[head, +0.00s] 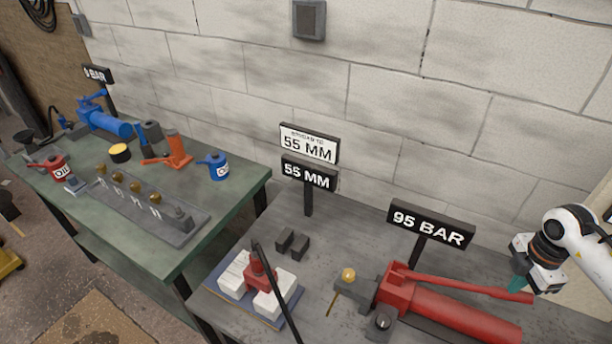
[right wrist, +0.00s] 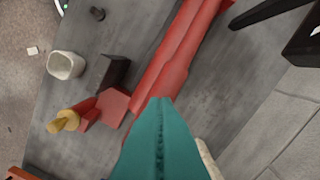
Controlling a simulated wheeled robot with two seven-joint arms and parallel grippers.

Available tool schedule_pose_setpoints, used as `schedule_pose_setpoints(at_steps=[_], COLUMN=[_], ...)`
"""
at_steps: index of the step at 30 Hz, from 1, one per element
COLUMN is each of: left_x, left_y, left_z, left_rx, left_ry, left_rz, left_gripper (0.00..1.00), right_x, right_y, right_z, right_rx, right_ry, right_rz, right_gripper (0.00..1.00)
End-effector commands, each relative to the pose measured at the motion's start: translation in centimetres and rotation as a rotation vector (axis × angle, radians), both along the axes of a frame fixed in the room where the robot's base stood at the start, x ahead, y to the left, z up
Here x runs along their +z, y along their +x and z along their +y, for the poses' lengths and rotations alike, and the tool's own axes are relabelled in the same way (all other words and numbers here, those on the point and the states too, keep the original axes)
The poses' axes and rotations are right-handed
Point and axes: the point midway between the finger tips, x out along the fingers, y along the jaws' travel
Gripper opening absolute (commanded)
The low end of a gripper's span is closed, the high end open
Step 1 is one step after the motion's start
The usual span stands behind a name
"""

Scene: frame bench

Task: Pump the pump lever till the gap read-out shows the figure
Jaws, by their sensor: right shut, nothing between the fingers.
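The red hand pump (head: 455,312) lies on the right grey bench, with its red pump lever (head: 465,283) low along its top. My right gripper (head: 516,285) is shut and empty, its teal fingertips at the lever near its free end; I cannot tell if they touch. In the right wrist view the shut teal fingers (right wrist: 160,135) point toward the red pump (right wrist: 172,65). The black gap read-out (head: 308,173) shows 55 MM. The white sign (head: 308,145) above it also says 55 MM, under small text. The red spreader (head: 260,272) sits between white blocks. My left gripper is out of view.
A black sign (head: 430,223) reads 95 BAR behind the pump. A brass knob (head: 348,275) stands left of the pump, also in the right wrist view (right wrist: 62,122). A black hose (head: 280,295) crosses the spreader. A green bench (head: 130,240) with a blue pump (head: 105,120) stands left.

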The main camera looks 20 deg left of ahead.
Motion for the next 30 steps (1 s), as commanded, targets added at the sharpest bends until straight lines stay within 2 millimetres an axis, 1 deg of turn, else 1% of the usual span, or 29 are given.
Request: schedule_pose_setpoints(at_steps=[18, 20, 30], left_x=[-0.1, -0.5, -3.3], left_y=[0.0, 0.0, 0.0], left_z=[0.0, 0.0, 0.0], left_rx=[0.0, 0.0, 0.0], left_ry=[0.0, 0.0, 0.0], left_rz=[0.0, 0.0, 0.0], left_gripper=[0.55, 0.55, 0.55], right_x=[-0.2, -0.7, -4.6], right_y=[0.0, 0.0, -0.1], right_z=[0.0, 0.0, 0.1], right_rx=[0.0, 0.0, 0.001], right_ry=[-0.001, -0.001, 0.0], right_rz=[0.001, 0.002, 0.002], right_gripper=[0.0, 0.0, 0.0])
